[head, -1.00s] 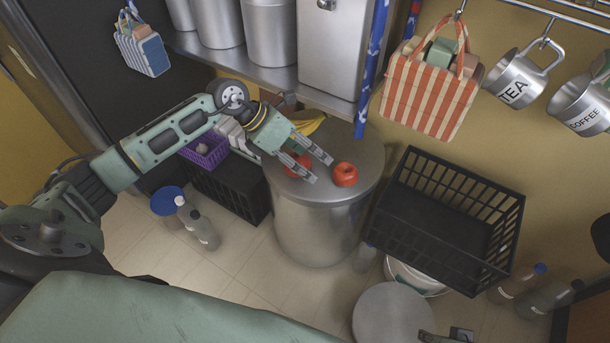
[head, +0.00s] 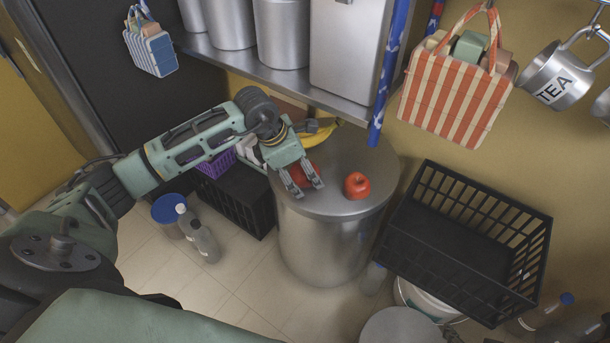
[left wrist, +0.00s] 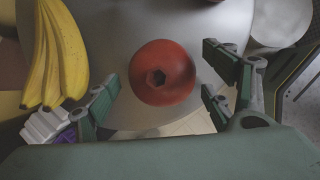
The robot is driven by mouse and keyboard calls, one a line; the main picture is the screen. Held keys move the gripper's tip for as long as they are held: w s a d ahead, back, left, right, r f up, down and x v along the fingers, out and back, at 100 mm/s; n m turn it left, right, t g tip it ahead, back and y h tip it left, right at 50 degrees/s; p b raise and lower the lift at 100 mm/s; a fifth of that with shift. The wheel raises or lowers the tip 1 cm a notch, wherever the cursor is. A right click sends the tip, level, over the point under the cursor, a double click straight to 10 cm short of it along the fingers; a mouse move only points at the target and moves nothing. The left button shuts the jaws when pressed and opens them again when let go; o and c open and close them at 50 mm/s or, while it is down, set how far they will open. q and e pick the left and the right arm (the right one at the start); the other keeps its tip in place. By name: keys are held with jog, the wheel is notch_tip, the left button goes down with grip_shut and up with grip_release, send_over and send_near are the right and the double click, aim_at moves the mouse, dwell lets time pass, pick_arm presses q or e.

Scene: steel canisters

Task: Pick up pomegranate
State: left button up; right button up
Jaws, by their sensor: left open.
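In the left wrist view the fingers of my left gripper (left wrist: 161,92) stand on either side of the fruit, with gaps visible. I cannot tell my right gripper in these frames.
Bananas (head: 318,132) lie behind my gripper. A shelf edge (head: 290,83) with steel canisters overhangs the back. A black crate (head: 480,212) stands to the right, and a striped bag (head: 455,95) hangs above it.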

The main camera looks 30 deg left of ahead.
pick_arm(q)
jog(key=c, duration=1.4)
